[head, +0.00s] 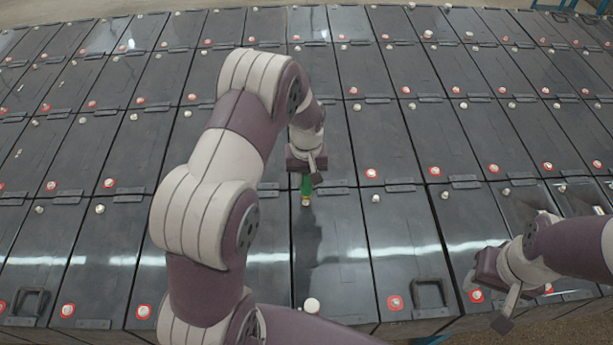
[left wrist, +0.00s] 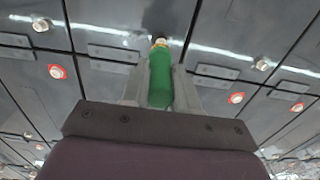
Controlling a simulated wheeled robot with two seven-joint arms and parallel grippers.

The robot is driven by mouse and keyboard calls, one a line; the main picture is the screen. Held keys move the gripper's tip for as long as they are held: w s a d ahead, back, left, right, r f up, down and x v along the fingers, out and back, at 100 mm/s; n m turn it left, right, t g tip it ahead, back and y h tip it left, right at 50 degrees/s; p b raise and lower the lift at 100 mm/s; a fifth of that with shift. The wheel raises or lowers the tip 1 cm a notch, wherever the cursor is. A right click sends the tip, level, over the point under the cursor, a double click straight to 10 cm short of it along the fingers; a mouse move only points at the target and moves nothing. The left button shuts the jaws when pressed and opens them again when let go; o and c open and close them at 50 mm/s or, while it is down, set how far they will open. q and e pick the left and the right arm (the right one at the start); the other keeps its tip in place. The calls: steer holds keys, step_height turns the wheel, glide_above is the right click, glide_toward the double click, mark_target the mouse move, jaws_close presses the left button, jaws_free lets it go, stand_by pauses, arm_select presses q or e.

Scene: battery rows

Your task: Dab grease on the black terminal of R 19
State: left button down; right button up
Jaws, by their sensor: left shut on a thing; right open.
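No label R 19 is readable. My right gripper (head: 508,300) is open and empty at the lower right.
Rows of black batteries fill the view, with red-ringed terminals and plain pale ones. A red-ringed terminal (head: 371,173) and a plain terminal (head: 376,198) lie right of the tube. Raised black handles (head: 429,293) stand on some near batteries. Floor shows at the lower right.

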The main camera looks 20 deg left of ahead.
arm_select(q)
steer(key=shift+s+r, duration=0.1)
stand_by(0.4)
steer(key=shift+f+b, duration=0.4)
steer(key=shift+f, duration=0.2)
steer(key=shift+f, duration=0.4)
stand_by(0.4)
stand_by(0.7)
step_height(320, 180, up, 8)
steer(key=p, duration=0.5)
steer(key=shift+r+p, duration=0.1)
steer(key=shift+p, duration=0.3)
